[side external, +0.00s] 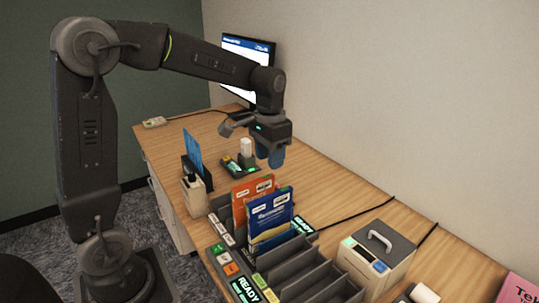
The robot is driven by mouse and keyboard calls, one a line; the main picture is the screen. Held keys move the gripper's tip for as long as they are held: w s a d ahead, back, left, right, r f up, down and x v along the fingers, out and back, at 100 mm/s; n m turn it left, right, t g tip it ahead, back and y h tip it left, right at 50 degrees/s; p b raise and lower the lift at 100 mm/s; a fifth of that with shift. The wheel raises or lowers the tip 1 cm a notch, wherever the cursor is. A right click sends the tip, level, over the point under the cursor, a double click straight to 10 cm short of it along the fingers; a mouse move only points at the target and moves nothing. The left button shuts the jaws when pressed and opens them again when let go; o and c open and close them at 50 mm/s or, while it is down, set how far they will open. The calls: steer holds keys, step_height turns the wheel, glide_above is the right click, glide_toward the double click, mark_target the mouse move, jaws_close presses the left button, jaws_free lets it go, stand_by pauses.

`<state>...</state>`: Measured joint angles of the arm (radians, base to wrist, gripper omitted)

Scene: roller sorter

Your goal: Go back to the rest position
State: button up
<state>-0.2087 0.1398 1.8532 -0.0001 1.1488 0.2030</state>
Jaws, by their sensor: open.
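My gripper (271,154) hangs in the air over the desk, fingers pointing down, behind and above the sorter in the picture. Its bluish fingers are open, and I see nothing held between them. The sorter (322,281) is a dark rack with several slots and labelled ends. An orange packet (240,196) and a blue packet (270,216) stand upright in its far part, below my gripper and apart from it.
A light box with a handle (379,247) stands right of the sorter. A monitor (231,75) is at the back. Cables cross the wooden desk (345,193).

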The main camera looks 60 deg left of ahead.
steer(key=s+d+r+t, duration=0.1)
steer(key=s+d, duration=0.3)
steer(key=s, duration=0.4)
steer(key=s+d+r+t, duration=0.2)
steer(key=s+d+t, duration=0.2)
steer(key=s, duration=0.5)
steer(key=shift+s+r+t, duration=0.25)
steer(key=shift+r+t, duration=0.05)
